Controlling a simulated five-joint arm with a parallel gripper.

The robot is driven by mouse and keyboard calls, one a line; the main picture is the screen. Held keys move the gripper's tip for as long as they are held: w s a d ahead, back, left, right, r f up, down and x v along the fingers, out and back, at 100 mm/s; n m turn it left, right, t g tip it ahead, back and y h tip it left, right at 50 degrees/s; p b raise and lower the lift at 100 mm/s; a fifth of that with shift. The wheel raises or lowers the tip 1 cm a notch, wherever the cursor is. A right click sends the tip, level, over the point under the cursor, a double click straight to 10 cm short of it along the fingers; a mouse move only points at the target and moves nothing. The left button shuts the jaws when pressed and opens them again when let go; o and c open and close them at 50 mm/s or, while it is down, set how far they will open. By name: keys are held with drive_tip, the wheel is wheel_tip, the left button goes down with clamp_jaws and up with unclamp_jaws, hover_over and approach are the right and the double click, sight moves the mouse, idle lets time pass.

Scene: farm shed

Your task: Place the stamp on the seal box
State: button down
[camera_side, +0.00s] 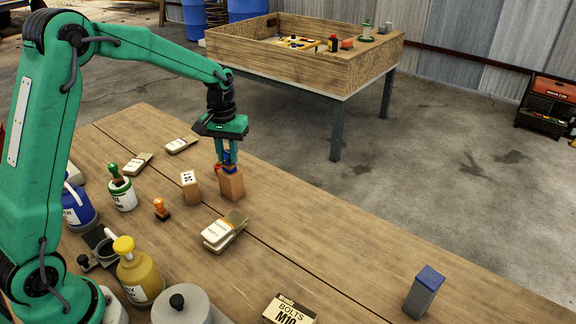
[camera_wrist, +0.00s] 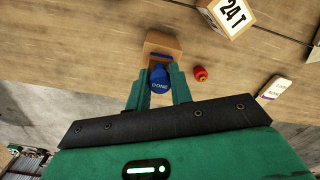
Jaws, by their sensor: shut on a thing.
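My gripper (camera_side: 228,157) is shut on a blue stamp, whose round top in the wrist view (camera_wrist: 160,84) reads "DONE". My gripper's fingers also show in the wrist view (camera_wrist: 158,92), one on each side of the stamp. The stamp is over a brown box (camera_side: 232,187) with a blue strip on its top; the box also shows in the wrist view (camera_wrist: 163,43). I cannot tell whether the stamp touches the box. A grey box (camera_side: 422,297) with a blue top stands far to the right. Which box is the seal box is not readable.
Close to the brown box are a red-knobbed item (camera_wrist: 201,73) and a block marked "24 T" (camera_wrist: 231,14). The wooden table's right middle is clear.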

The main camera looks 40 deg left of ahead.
sight(227, 152)
drive_tip(key=shift+f, duration=0.15)
drive_tip(key=c, duration=1.3)
unclamp_jaws()
drive_tip(key=shift+o, duration=0.2)
wheel_tip(227, 152, up, 12)
drive_tip(key=shift+r, duration=0.2)
drive_tip(key=shift+s, duration=0.1)
